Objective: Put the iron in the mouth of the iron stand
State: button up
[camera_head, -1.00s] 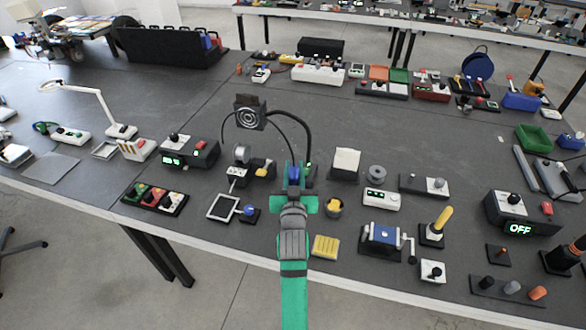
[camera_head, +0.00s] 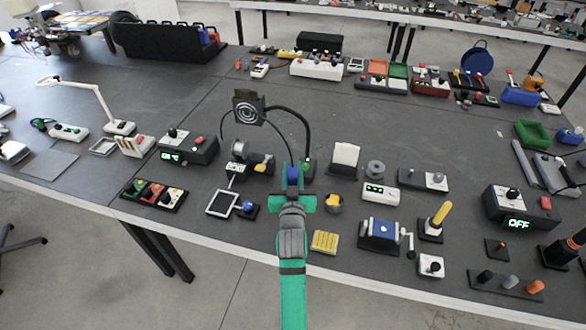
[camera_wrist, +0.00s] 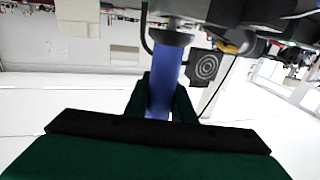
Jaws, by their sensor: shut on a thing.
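The iron shows as a blue handle (camera_head: 293,175) standing roughly upright between the fingers of my gripper (camera_head: 293,194). My gripper is shut on it, above the front middle of the bench. In the wrist view the blue handle (camera_wrist: 165,85) runs up to a dark collar; its far end is hidden. What looks like the iron stand (camera_head: 253,160), a dark base with a grey cylinder and a yellow pad, is just left of and beyond my gripper. I cannot tell the direction of its mouth.
A fume fan (camera_head: 249,108) on a black hose stands behind the iron.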

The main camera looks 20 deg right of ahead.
jog(key=shift+f, duration=0.45)
jog(key=o, duration=1)
jog(key=shift+o, duration=0.2)
jog(key=v, duration=1.1)
jog(key=shift+w, duration=0.1)
notch_tip(320, 180, up, 10)
dwell(0.5)
